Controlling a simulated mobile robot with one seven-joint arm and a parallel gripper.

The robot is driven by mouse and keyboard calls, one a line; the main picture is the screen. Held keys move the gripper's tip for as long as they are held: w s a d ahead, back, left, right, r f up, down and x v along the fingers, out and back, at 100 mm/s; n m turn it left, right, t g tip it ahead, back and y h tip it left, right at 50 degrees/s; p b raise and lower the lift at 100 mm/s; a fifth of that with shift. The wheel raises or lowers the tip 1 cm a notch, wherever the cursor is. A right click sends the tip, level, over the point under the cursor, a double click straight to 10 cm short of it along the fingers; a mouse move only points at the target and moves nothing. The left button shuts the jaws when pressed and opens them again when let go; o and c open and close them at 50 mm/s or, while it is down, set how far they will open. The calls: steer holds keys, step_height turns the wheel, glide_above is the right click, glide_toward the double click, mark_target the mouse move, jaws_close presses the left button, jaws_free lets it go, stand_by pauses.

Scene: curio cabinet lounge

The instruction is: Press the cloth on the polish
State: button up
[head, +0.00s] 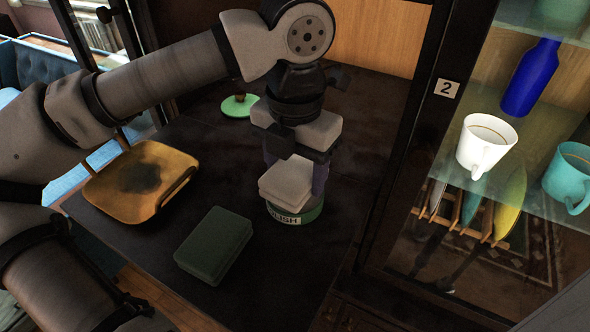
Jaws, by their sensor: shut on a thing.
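A white folded cloth (287,184) is between the fingers of my gripper (293,178), which is shut on it. The cloth sits directly over the round green polish tin (297,214), whose label shows the letters "LISH". The cloth covers most of the tin's top. From this view it looks to be at the tin's rim, but I cannot tell how firmly it touches. My gripper points down over the dark tabletop, and its far finger is partly hidden.
A dark green block (214,245) lies front left of the tin. A tan tray (129,199) with a dark stain is at the left. A light green disc (240,106) stands behind. A glass cabinet at the right holds a white mug (486,145), a blue bottle (531,78) and a teal mug (573,176).

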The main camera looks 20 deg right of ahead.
mark_target(295, 169)
steer(key=shift+r+p, duration=1.3)
steer(key=shift+r, duration=1.15)
steer(key=shift+f, duration=0.1)
